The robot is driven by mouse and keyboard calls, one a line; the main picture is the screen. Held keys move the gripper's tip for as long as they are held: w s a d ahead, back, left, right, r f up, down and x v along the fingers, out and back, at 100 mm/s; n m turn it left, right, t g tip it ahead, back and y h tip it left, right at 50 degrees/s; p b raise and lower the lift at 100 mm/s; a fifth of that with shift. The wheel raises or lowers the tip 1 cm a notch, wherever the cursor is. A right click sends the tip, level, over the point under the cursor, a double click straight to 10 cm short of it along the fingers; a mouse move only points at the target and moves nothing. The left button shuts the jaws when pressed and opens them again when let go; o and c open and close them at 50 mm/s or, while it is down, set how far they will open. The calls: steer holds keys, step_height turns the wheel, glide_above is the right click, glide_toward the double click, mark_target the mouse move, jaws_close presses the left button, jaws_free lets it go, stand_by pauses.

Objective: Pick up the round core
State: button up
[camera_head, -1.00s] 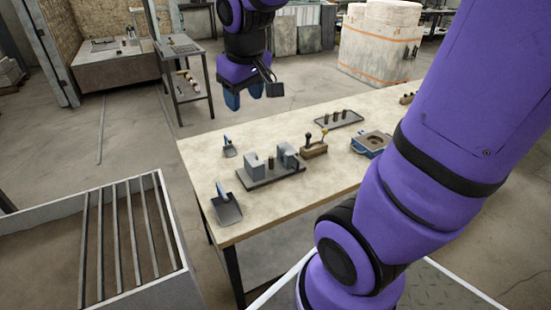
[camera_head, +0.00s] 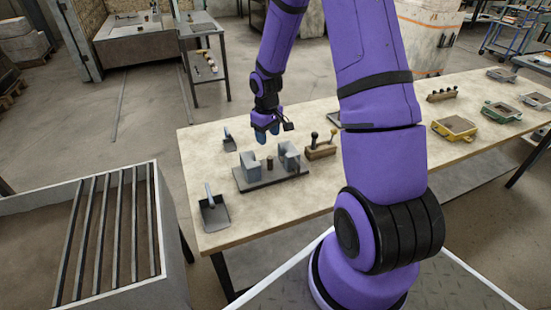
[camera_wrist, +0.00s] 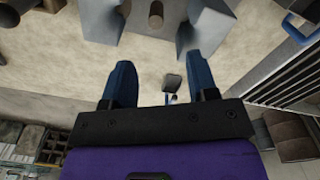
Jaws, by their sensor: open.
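A small dark brown cylinder, the likely round core (camera_head: 270,163), stands upright between two grey blocks on a dark plate (camera_head: 245,186) on the table. In the wrist view, the core (camera_wrist: 156,14) shows at the top edge, between the grey blocks. My gripper (camera_head: 267,136) is open and empty, with its blue fingers above the table behind the plate. In the wrist view, the gripper (camera_wrist: 160,78) has its fingers spread apart, and the core lies beyond the fingertips, roughly centred between them.
The grey blocks (camera_head: 251,167) (camera_head: 288,157) flank the core closely. A wooden box with knobbed handles (camera_head: 320,152) stands right of the plate. A small trowel (camera_head: 229,142) and a larger scoop (camera_head: 214,214) lie to the left. A yellow mould (camera_head: 455,128) sits further right.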

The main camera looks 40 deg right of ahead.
mark_target(270, 157)
steer(key=shift+w+d+f, duration=0.1)
steer(key=shift+d+f, duration=0.2)
steer(key=shift+f, duration=0.3)
steer(key=shift+w+d+f, duration=0.1)
steer(key=shift+d+f, duration=0.15)
steer(key=shift+f, duration=0.3)
step_height(270, 157, down, 6)
steer(key=shift+r, duration=0.25)
steer(key=shift+s+a+f, duration=0.15)
steer(key=shift+f, duration=2.55)
steer(key=c, duration=0.7)
